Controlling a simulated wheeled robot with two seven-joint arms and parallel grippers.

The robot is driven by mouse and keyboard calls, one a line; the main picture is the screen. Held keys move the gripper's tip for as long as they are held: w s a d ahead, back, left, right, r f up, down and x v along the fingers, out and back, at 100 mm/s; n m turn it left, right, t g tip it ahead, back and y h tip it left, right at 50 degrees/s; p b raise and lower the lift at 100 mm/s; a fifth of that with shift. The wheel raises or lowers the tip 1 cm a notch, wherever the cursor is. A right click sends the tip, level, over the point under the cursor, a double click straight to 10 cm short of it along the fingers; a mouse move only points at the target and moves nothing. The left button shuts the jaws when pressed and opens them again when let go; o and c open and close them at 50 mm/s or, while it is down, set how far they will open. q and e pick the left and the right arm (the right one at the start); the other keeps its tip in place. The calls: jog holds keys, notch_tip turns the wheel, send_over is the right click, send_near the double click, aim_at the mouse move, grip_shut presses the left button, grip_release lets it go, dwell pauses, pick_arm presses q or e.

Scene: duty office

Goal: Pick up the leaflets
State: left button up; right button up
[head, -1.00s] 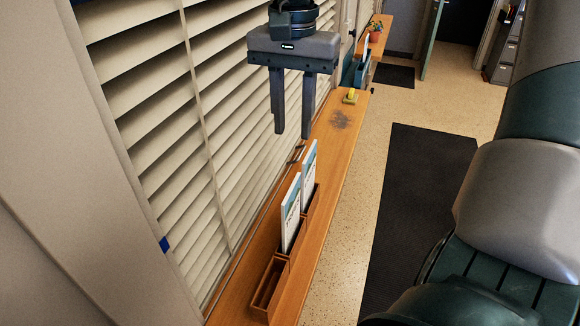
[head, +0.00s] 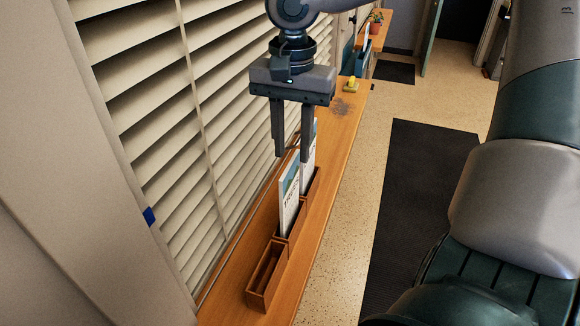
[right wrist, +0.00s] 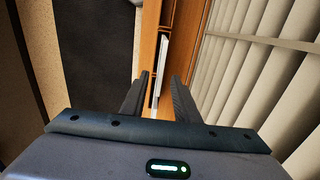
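Two stacks of white-and-blue leaflets stand upright in a brown wooden holder (head: 262,283) on the sill. The nearer leaflets (head: 289,204) show their printed front. The farther leaflets (head: 312,155) are partly hidden behind a finger of my right gripper. In the right wrist view, a white leaflet edge (right wrist: 163,62) shows beyond and between the spread fingers (right wrist: 158,98). Whether the fingers touch any leaflet cannot be told. My left gripper is not in view.
The holder's nearest compartment is empty. Slatted blinds (head: 150,110) rise close along the left of the wooden sill (head: 328,155). A small yellow object (head: 350,84) sits farther along it. A dark mat (head: 420,200) lies on the open floor to the right.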

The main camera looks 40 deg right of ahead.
aim_at(291, 161)
jog(key=shift+f, duration=0.1)
jog(key=shift+f+b, duration=1.05)
jog(key=shift+f, duration=1.45)
grip_shut()
